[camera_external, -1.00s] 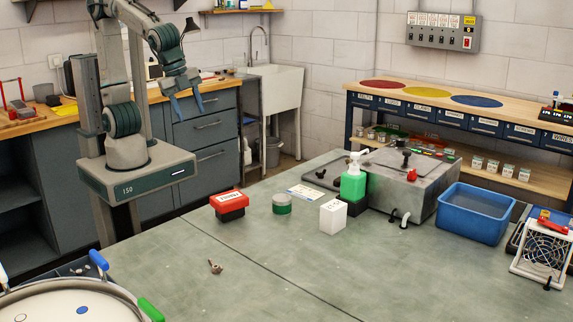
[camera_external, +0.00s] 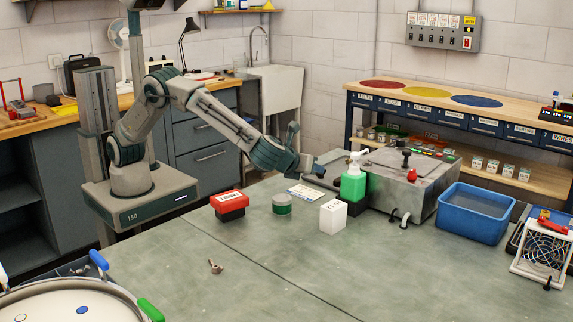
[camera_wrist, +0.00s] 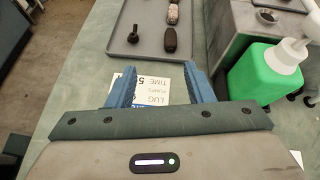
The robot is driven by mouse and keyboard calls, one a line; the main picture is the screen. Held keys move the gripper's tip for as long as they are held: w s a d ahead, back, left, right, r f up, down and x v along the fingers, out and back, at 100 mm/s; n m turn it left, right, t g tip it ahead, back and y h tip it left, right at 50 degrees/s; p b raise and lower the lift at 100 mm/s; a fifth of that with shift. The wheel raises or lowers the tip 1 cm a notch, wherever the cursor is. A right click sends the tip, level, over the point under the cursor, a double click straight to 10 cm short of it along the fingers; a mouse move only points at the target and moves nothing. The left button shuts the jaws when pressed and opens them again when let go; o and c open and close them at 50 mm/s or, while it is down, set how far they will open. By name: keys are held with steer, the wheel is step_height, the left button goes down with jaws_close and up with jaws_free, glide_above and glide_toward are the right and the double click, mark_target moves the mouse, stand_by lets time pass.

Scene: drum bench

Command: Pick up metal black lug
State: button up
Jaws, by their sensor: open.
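In the wrist view a dark tray (camera_wrist: 128,50) lies ahead of my gripper. On it are a long, rounded black piece (camera_wrist: 170,41), a smaller black piece with a narrow stem (camera_wrist: 133,34) and a speckled piece (camera_wrist: 172,14) at the top edge. The rounded black piece looks most like a lug, but I cannot tell for sure. My open, empty gripper (camera_wrist: 160,70) has its blue fingers apart above a card (camera_wrist: 150,92) reading "LUG", short of the black pieces.
A green pump bottle (camera_wrist: 262,72) stands close right of my gripper, beside a grey metal machine (camera_external: 385,180). A white box (camera_external: 333,216), a green tin (camera_external: 282,205) and a red box (camera_external: 230,205) stand on the bench. The near bench is mostly clear.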

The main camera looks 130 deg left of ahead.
mark_target(337, 180)
steer(key=shift+w+a+f+m+y, duration=0.25)
steer(key=shift+w+f+m, duration=0.05)
steer(key=shift+w+f, duration=0.2)
steer(key=shift+w+a+f+m+y, duration=0.2)
steer(key=shift+w+f+m+y, duration=0.1)
steer(key=shift+w+f, duration=0.2)
steer(key=shift+a+f, duration=0.15)
steer(key=shift+a, duration=0.1)
steer(key=x, duration=0.8)
steer(key=shift+a, duration=0.1)
steer(key=x, duration=0.5)
steer(key=shift+f, duration=0.3)
jaws_close()
